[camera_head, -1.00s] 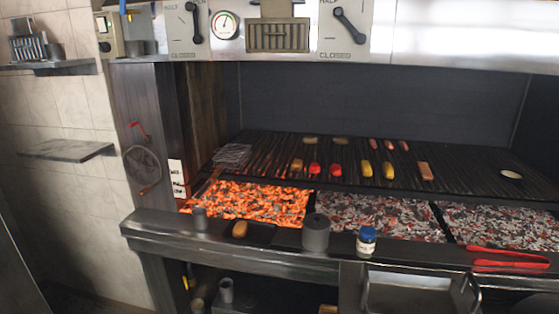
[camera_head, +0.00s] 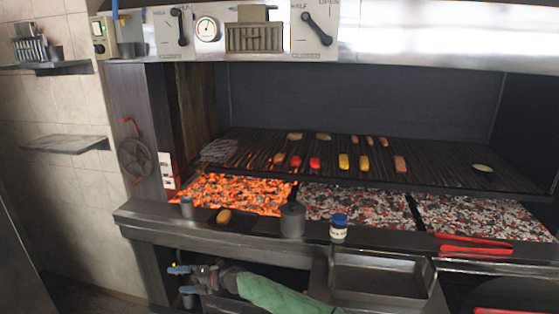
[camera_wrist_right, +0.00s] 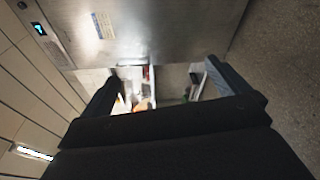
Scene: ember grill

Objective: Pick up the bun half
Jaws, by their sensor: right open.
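A golden-brown rounded piece that looks like a bun half (camera_head: 224,216) lies on a small dark tray (camera_head: 245,223) on the grill's front ledge. Two pale tan pieces (camera_head: 295,136) at the back of the grill grate may also be bun halves; they are too small to tell. My right gripper (camera_head: 181,279) is open and empty, below the ledge and to the left of the golden piece, apart from it. In the right wrist view its two dark jaws (camera_wrist_right: 163,72) stand wide apart with nothing gripped. My left gripper is not in view.
The ledge also bears a grey cup (camera_head: 187,207), a grey lidded pot (camera_head: 292,220), a blue-capped jar (camera_head: 339,229) and red tongs (camera_head: 475,245). Glowing coals (camera_head: 240,193) lie behind the ledge. A metal basin (camera_head: 380,279) is at the front right.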

